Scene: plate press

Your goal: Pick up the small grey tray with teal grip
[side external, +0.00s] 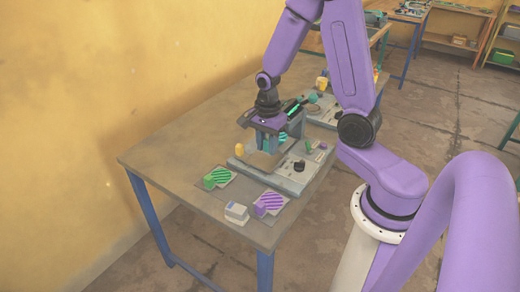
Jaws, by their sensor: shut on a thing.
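My gripper (268,141) points down over the near press unit (283,178) on the table. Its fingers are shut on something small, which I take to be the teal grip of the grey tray. A teal part (283,137) shows just right of the fingers. A flat grey-brown plate (259,160) lies below the fingers and may be the tray. The fingers and the press hide most of the grip. I cannot tell whether the tray is lifted or still resting on the press.
On the table (175,155), a green-striped pad (217,177) and a purple-striped pad (270,203) lie in front of the press. A small whitish block (236,213) stands beside them. A yellow knob (239,149) is left of the gripper. The table's left part is clear.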

